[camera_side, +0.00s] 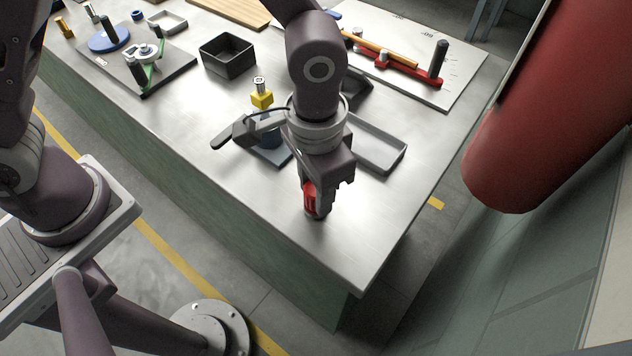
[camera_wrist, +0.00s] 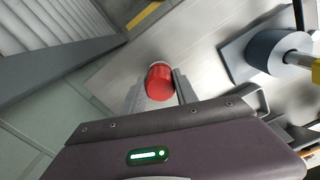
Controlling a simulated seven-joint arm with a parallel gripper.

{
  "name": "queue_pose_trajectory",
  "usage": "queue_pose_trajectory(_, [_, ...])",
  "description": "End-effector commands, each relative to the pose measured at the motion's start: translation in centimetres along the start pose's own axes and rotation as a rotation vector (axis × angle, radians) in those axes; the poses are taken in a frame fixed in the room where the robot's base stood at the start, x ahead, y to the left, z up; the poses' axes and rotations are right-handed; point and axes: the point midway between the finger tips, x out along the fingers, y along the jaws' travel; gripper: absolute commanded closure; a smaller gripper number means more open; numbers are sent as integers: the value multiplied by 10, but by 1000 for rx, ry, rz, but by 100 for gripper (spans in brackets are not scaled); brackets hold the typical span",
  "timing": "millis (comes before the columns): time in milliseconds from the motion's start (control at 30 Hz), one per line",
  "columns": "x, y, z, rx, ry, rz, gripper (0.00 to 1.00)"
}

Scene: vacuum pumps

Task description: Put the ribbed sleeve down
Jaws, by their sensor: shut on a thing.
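The ribbed sleeve is a short red cylinder (camera_side: 309,199), and it also shows in the wrist view (camera_wrist: 159,84) with a pale rim at its far end. My gripper (camera_side: 316,208) is shut on it, with one finger on either side, as the wrist view (camera_wrist: 155,92) shows. The sleeve is at the near end of the steel table (camera_side: 352,252), low over or on bare metal. I cannot tell whether its lower end touches the table. My gripper hides part of the sleeve in the side view.
A shallow grey tray (camera_side: 398,163) lies just behind my gripper at right. A dark pump-like tool (camera_side: 240,130) and a yellow block (camera_side: 262,99) stand to the left, with an open black box (camera_side: 228,66) beyond. The near table corner is clear. A large red cylinder (camera_side: 520,150) hangs at right.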

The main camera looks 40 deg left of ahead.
Motion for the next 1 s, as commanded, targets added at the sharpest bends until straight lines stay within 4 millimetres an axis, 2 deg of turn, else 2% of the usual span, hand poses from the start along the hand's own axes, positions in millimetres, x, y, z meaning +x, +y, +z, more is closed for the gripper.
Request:
queue_pose_trajectory(533, [5,0,0,0,-1,0,100])
queue_pose_trajectory(567, [5,0,0,0,-1,0,63])
queue_pose_trajectory(667, [5,0,0,0,0,0,43])
queue_pose_trajectory(700, [5,0,0,0,0,0,40])
queue_pose_trajectory(1000, [2,0,0,-1,1,0,40])
